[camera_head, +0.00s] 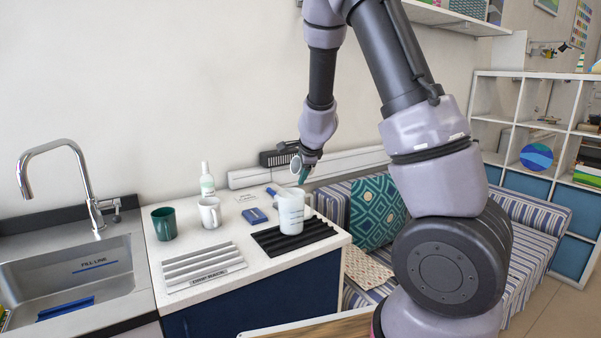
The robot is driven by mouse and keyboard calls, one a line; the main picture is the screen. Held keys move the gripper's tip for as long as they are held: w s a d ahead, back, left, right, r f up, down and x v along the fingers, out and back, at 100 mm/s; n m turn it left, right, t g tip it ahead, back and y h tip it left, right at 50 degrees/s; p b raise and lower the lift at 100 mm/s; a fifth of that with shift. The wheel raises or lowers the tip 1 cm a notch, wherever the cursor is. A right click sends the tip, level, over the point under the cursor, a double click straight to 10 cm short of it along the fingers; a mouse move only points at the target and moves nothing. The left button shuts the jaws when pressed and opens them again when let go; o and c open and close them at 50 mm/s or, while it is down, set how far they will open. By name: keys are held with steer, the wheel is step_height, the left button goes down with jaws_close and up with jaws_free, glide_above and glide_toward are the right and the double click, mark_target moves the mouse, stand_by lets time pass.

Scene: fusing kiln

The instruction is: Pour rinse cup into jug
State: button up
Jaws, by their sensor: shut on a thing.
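My gripper (308,159) is small in the view, above the right end of the counter. It is shut on a small teal cup (304,174), partly hidden by the fingers. A pale round face shows at the cup's left side, and the cup looks tilted. A white jug (291,214) with faint markings stands upright on a black ribbed rack, just below the held cup. The cup appears apart from the jug. Whether liquid is in either, or flowing, cannot be seen.
The counter also holds a green mug (164,224), a white mug (210,213), a bottle (207,181), a blue box (254,216) and a pale drip rack (203,267). The black rack (318,231) lies under the jug. A sink (75,268) with a tall tap is left; a striped bench is right.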

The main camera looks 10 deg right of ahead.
steer(key=shift+a+r+n+t+h, duration=0.1)
steer(key=shift+r+n+t+h, duration=0.25)
steer(key=shift+h, duration=0.35)
steer(key=shift+a+r+n+t+h, duration=0.15)
steer(key=shift+r+n+t+h, duration=0.25)
steer(key=shift+r+h, duration=0.4)
steer(key=shift+r+n+t+h, duration=0.2)
steer(key=shift+n+t+h, duration=0.05)
steer(key=shift+h, duration=0.25)
